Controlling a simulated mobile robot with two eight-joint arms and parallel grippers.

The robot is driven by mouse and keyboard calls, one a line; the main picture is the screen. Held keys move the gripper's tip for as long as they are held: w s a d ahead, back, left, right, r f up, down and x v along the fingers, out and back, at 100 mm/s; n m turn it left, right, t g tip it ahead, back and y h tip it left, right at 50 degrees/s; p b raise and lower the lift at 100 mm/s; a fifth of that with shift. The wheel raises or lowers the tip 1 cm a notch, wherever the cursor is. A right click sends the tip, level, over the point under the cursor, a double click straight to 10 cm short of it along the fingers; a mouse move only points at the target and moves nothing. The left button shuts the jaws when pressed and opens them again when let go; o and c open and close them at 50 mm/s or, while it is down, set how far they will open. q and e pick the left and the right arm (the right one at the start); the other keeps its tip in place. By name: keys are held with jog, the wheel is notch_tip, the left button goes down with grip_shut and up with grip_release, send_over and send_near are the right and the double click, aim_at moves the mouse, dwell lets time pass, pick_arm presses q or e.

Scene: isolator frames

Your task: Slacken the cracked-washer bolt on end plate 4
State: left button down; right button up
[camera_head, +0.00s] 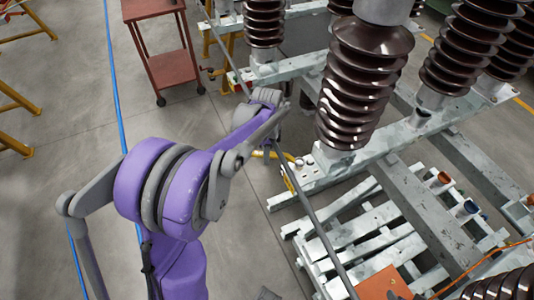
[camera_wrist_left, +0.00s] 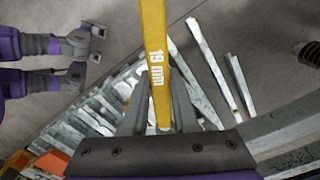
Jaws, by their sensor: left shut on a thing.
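My left gripper (camera_head: 272,122) is at the end of the purple arm in the head view, beside the near end of a pale beam. In the left wrist view my left gripper (camera_wrist_left: 157,118) is shut on a yellow wrench (camera_wrist_left: 153,45) marked "19 mm". The wrench's far end runs out of that view. The end plate (camera_head: 310,168) at the foot of a brown insulator carries small pale bolt heads. No plate number, washer crack or contact between wrench and bolt can be made out.
A brown ribbed insulator (camera_head: 365,80) stands close right of the gripper. A slatted pallet (camera_head: 335,240) and an orange box (camera_head: 385,284) lie at lower right. A red cart (camera_head: 170,70) stands behind. A blue hose (camera_head: 115,90) crosses the open floor at left.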

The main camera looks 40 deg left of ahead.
pick_arm(q)
jog(key=shift+f+b, duration=0.75)
jog(key=shift+f, duration=0.35)
pick_arm(e)
jog(key=shift+s+f, duration=0.15)
jog(key=shift+f, duration=0.7)
jog(key=shift+f, duration=0.2)
pick_arm(q)
jog(key=s+d+n, duration=0.5)
jog(key=d+n, duration=0.4)
jog(key=n, duration=0.3)
jog(key=shift+s+d, duration=0.15)
jog(key=shift+s, duration=0.05)
jog(key=shift+r, duration=0.1)
